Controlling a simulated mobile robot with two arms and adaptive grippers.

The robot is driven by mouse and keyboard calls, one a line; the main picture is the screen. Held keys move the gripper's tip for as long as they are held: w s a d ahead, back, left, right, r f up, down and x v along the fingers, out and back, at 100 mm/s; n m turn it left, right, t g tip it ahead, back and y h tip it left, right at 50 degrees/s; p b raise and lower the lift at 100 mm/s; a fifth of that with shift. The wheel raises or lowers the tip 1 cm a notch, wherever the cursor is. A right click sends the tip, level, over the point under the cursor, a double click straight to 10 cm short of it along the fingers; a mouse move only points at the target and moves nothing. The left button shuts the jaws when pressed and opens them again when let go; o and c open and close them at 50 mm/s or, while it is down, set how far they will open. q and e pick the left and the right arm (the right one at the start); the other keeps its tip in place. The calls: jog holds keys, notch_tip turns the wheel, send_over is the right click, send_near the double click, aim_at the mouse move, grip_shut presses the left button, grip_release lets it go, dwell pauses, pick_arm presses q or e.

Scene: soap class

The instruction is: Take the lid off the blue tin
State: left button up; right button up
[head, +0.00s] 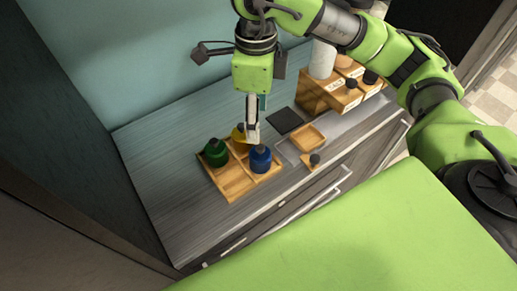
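A blue tin (262,162) with a dark lid stands upright in the right part of a divided wooden tray (233,192). The lid seems to be on the tin. My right gripper (252,138) points down from above, its fingertips just behind and above the blue tin, beside the yellow tin (237,134). I cannot tell whether it touches either one or whether its fingers are open. A green tin (214,155) with a dark lid stands in the left part of the tray. My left gripper is not in view.
A small empty wooden tray (308,138) and a dark flat square (284,120) lie to the right. Labelled wooden boxes (322,97) and a white cylinder (322,60) stand further back. A small wooden piece with a dark knob (315,159) lies near the counter's front edge. The counter's left side is clear.

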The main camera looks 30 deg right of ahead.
send_over(260, 146)
jog(key=f, duration=0.4)
jog(key=shift+w+a, duration=0.15)
jog(key=shift+a, duration=0.15)
jog(key=shift+f, duration=0.75)
jog(key=shift+d+f+p, duration=0.1)
jog(key=shift+f+p, duration=0.1)
jog(key=shift+p, duration=0.15)
jog(key=f, duration=0.1)
jog(key=f+p, duration=0.1)
jog(key=f, duration=0.1)
jog(key=shift+s+d+f+p, duration=0.15)
jog(key=shift+s+d+p, duration=0.1)
jog(key=shift+s+p, duration=0.1)
jog(key=shift+w+f, duration=0.1)
jog(key=shift+f, duration=0.6)
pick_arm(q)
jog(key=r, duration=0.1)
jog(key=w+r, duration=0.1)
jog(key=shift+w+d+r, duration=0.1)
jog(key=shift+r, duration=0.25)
pick_arm(e)
jog(key=c, duration=0.9)
